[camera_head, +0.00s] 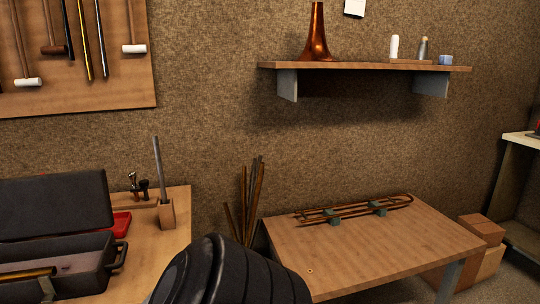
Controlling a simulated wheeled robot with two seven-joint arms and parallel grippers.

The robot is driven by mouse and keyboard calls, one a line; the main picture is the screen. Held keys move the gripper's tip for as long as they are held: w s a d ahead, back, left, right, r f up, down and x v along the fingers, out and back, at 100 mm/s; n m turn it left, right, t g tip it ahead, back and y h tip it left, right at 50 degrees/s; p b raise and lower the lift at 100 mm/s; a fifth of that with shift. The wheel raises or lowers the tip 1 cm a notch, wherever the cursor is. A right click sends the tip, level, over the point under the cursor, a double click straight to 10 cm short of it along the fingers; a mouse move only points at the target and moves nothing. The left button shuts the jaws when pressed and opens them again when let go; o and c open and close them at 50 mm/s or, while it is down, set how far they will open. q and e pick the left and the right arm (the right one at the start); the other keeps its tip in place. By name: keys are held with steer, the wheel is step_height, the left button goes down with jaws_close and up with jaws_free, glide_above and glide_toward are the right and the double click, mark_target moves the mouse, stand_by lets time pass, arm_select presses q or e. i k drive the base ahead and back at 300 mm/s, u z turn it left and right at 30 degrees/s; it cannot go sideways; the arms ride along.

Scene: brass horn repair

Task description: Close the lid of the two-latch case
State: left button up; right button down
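The dark case (102,274) stands at the lower left on a wooden bench, cut off by the left and bottom edges. Its lid (55,210) is open and stands up at the back. A brass tube (28,273) shows in or at the front of the case. A handle (119,256) is on its right side and one metal latch (46,288) shows at the front; a second latch is not visible. Neither of my grippers is in view.
A black rounded part, likely one of my arm links, fills the bottom middle. A red tray (121,224) lies right of the case, near a wooden block (166,214) holding a rod. A second table (400,240) on the right holds a brass slide (355,208).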

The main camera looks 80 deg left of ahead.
mark_target(36, 206)
steer(key=i, duration=0.45)
steer(key=u, duration=3.8)
